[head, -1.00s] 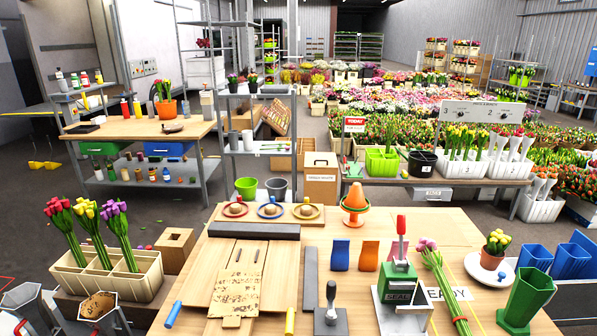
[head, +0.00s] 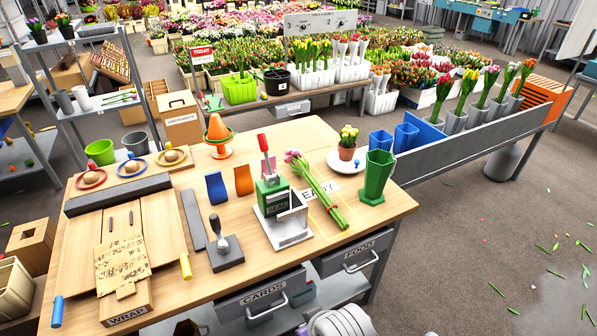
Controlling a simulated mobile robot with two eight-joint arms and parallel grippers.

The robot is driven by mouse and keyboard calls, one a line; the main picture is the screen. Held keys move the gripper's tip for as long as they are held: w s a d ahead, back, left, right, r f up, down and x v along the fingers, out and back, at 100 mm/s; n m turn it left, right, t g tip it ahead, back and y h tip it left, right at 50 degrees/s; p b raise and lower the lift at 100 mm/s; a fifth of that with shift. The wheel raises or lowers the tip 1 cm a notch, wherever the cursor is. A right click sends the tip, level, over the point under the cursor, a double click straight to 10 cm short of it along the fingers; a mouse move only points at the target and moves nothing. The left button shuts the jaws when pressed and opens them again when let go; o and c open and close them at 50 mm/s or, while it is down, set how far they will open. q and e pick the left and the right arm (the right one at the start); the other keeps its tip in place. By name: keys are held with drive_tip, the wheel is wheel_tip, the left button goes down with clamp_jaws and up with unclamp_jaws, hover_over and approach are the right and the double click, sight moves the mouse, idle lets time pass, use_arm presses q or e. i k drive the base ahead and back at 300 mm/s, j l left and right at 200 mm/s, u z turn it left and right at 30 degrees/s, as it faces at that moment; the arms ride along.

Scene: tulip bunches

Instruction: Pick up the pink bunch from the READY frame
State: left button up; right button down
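The pink bunch (head: 317,188) lies on the wooden table in the head view. Its pink heads point to the back left and its green stems run toward the front right. It covers part of the white READY sign (head: 331,192), and thin yellow lines show on the table beside it. The bunch lies just right of the green and grey seal press (head: 276,205).
A green vase (head: 376,177) and a potted yellow plant (head: 348,143) stand right of and behind the bunch. A black-handled stamp (head: 222,248) stands left of the press. Below the tabletop are drawers marked CARDS (head: 262,296) and FOOD (head: 354,252).

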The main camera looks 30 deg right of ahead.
sight(292, 155)
drive_tip(key=i+l+u, duration=0.15)
drive_tip(key=l, duration=0.3)
drive_tip(key=i+l+u, duration=0.1)
drive_tip(key=l, duration=0.4)
drive_tip(key=i+l+u, duration=0.15)
drive_tip(key=l, duration=0.3)
